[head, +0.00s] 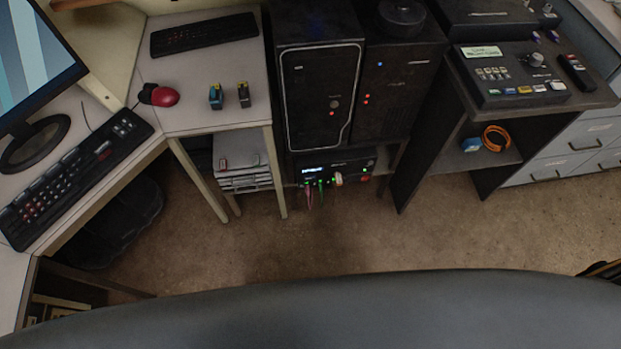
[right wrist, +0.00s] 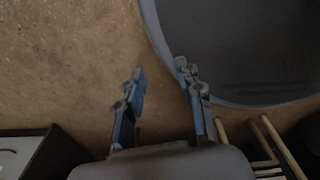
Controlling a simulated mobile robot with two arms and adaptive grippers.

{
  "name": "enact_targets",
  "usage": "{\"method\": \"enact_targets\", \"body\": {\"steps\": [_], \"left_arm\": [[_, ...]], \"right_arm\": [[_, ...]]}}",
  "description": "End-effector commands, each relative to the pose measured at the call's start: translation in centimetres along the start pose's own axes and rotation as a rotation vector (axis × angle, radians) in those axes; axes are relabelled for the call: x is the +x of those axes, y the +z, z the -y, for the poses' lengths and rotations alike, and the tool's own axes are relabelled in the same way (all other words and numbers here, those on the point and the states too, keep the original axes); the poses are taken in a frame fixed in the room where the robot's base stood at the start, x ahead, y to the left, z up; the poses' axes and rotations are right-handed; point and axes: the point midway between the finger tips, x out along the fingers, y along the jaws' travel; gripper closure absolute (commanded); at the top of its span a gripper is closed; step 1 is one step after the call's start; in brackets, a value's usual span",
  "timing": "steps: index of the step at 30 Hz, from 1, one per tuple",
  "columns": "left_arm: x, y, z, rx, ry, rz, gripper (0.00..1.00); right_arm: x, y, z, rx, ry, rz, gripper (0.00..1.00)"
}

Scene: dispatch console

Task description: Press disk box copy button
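I cannot tell for sure which unit is the disk box, and no copy button can be read. A black control panel (head: 515,72) with a pale label, a knob and several coloured buttons (head: 524,89) sits on the dark stand at the right. Two black tower units (head: 319,95) stand in the middle, with small red and blue lights. My right gripper (right wrist: 161,72) shows in the right wrist view, fingers apart and empty, above the floor. It is far from any button in view. My left gripper is not in view.
A desk with a monitor (head: 35,60), keyboard (head: 72,178) and red mouse (head: 165,96) is at the left. A low rack unit (head: 335,166) with green lights sits below the towers. Orange cable (head: 495,138) lies under the stand. The brown floor (head: 300,238) in front is clear.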

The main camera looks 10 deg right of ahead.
Motion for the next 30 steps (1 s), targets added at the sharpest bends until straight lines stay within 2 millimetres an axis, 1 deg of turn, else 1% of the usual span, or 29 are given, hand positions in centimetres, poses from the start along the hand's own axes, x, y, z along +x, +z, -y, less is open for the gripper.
{"method": "enact_targets", "body": {"steps": [1, 2, 3, 4, 30], "left_arm": [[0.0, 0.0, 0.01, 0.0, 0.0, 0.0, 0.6], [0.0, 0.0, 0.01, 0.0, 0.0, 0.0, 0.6], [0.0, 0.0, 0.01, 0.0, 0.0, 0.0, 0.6], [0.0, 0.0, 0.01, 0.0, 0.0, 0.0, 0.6], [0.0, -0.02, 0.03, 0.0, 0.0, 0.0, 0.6]], "right_arm": [[0.0, 0.0, -0.01, 0.0, 0.0, 0.0, 0.8], [0.0, -0.01, -0.01, 0.0, 0.0, 0.0, 0.87], [0.0, -0.01, -0.01, 0.0, 0.0, 0.0, 0.95], [0.0, -0.01, -0.02, 0.0, 0.0, 0.0, 1.0], [0.0, -0.01, -0.02, 0.0, 0.0, 0.0, 1.0]]}}
